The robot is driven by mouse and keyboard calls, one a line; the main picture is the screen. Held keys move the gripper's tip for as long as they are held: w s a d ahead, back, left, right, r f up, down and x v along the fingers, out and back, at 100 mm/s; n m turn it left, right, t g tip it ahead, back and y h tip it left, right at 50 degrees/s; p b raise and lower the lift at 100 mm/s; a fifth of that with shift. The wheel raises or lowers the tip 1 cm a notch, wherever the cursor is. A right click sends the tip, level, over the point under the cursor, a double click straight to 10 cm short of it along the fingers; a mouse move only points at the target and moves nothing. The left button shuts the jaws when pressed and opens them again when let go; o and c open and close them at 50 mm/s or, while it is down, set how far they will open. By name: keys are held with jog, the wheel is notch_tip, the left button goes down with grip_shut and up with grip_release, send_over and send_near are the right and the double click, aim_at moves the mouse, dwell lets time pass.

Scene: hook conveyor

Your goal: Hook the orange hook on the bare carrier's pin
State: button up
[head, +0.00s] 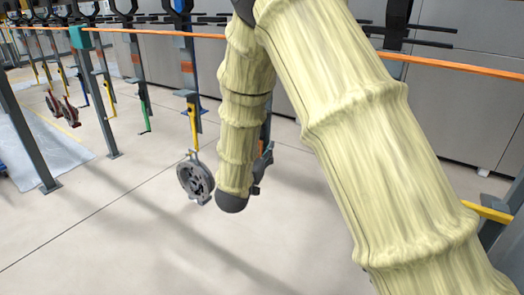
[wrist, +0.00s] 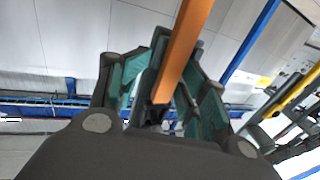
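The orange hook shows as a straight orange bar (wrist: 187,42) in the wrist view, running up out of frame. My gripper (wrist: 170,78) is closed around its lower end, with the teal finger pads on either side. In the head view my sleeved arm hides most of the gripper; a dark part of it (head: 263,163) and a sliver of orange show beside the forearm. A dark carrier (head: 396,22) with black rods hangs at the upper right; I see no hook on it, but my arm covers part of the space below. The hook's tip and any contact with a pin are hidden.
A yellow hook (head: 193,125) holding a grey wheel (head: 195,180) hangs close left of my forearm. Other carriers with hooks, one green (head: 143,108), line up to the left. An orange rail (head: 455,68) crosses behind. The floor in front is clear.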

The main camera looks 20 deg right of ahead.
jog(key=v, duration=1.2)
jog(key=s+d+f+n+g+y+b, duration=0.1)
jog(key=s+f+n+g+y+b, duration=0.15)
jog(key=f, duration=0.85)
jog(key=s+d+f+n+g+y+b, duration=0.15)
jog(key=s+f, duration=0.25)
jog(key=f, duration=0.8)
jog(key=s+d+f+n+g+y+b, duration=0.1)
jog(key=s+f+y+b, duration=0.15)
jog(key=f, duration=0.85)
jog(key=s+d+f+n+g+y+b, duration=0.1)
jog(key=s+f+g, duration=0.3)
jog(key=s+f, duration=0.7)
jog(key=s+d+f+n+g+y+b, duration=0.1)
jog(key=s+f+g+y+b, duration=0.2)
jog(key=s+f, duration=0.8)
jog(key=s+g, duration=0.2)
jog(key=s, duration=0.6)
jog(key=shift+s+f+g, duration=0.25)
jog(key=shift+s+g, duration=0.05)
jog(key=shift+y, duration=0.25)
